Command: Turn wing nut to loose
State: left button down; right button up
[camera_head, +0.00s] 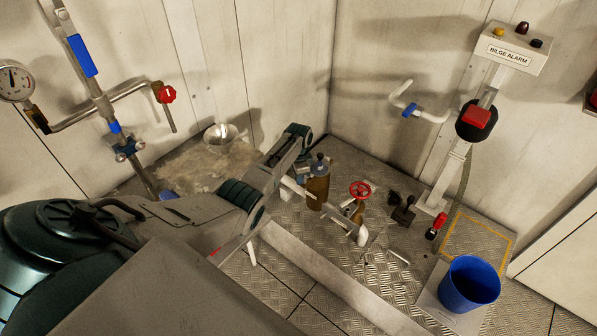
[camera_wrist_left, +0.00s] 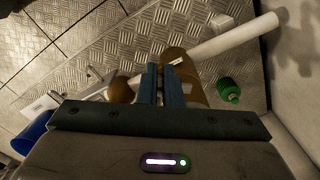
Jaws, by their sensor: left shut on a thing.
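My left arm reaches in from the left in the head view. Its gripper (camera_head: 318,164) points down at the top of a brown cylindrical housing (camera_head: 317,194) on the metal floor. In the left wrist view, the two blue-grey fingers (camera_wrist_left: 166,86) are close together over the brown housing (camera_wrist_left: 192,92). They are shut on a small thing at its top. The wing nut itself cannot be made out; the fingers and gripper body hide that spot. My right gripper is not in view.
A red handwheel valve (camera_head: 360,190) with white piping stands just right of the housing. A blue bucket (camera_head: 469,284) stands at lower right. A bilge alarm post (camera_head: 466,150) rises behind. In the wrist view, a white pipe (camera_wrist_left: 238,37) and green cap (camera_wrist_left: 228,90) are close by.

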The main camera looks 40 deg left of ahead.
pick_arm(q)
jog(key=n+p, duration=0.1)
jog(key=n, duration=0.2)
jog(key=d+n+p, duration=0.1)
jog(key=n, duration=0.2)
jog(key=shift+s+n+p, duration=0.2)
jog(key=shift+n+p, duration=0.1)
jog(key=shift+p, duration=0.1)
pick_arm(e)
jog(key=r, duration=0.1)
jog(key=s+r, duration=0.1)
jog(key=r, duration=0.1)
pick_arm(q)
jog(key=shift+d, duration=0.1)
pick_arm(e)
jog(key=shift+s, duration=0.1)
pick_arm(q)
jog(key=c, duration=1.6)
grip_release()
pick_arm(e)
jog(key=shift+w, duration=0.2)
pick_arm(q)
jog(key=shift+r, duration=0.1)
